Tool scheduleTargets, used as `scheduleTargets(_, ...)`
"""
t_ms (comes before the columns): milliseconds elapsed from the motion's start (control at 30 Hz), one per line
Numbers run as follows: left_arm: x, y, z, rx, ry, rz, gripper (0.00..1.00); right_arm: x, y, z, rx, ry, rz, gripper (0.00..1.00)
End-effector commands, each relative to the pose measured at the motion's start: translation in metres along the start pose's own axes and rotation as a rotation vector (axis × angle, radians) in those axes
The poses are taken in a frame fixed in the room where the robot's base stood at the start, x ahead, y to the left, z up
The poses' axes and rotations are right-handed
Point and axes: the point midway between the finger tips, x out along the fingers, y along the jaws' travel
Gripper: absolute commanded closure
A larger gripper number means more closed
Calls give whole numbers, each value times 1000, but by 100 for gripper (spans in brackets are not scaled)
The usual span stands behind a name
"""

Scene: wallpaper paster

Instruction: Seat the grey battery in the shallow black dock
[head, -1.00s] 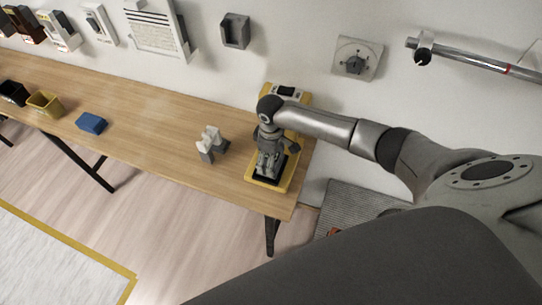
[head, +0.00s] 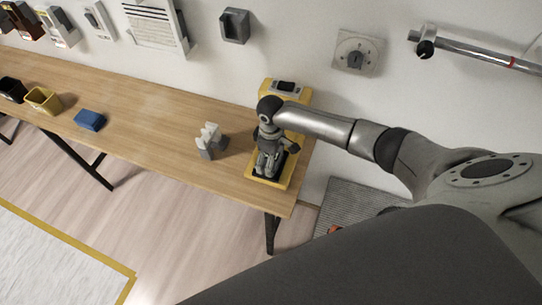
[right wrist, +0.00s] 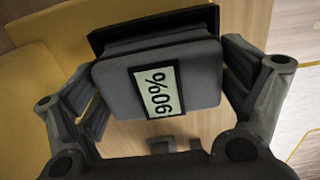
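The grey battery (right wrist: 160,82) carries a "90%" label and fills the middle of the right wrist view. My right gripper (right wrist: 156,60) has one finger along each side of it and looks shut on it. The shallow black dock (right wrist: 150,24) shows as a dark rim just behind the battery's far edge; whether the battery touches its floor is hidden. In the head view my right gripper (head: 268,160) is over the yellow base (head: 303,98) at the table's right end and largely covers battery and dock. My left gripper is in neither view.
A pale grey notched block (head: 209,141) stands on the wooden table (head: 160,130) left of the yellow base. A blue block (head: 89,120), a yellow bin (head: 43,101) and a black bin (head: 12,91) are further left. Wall fixtures hang behind. The table's middle is clear.

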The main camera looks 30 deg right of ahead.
Motion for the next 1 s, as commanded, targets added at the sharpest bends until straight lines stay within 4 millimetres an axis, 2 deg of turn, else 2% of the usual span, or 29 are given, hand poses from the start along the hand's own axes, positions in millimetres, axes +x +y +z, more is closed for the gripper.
scheduleTargets(333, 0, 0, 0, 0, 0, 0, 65, 1, -1, 1, 0, -3, -1, 0)
scheduleTargets(467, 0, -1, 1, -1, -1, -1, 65, -6, 0, 0, -1, -1, 0, 0)
scheduleTargets(567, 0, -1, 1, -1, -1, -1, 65, -19, 0, 0, -2, 1, 1, 0)
scheduleTargets(800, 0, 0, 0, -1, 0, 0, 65, -71, 1, 0, -2, 2, 3, 0)
scheduleTargets(1000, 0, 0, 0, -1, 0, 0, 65, -105, 1, -1, -2, 2, 2, 0)
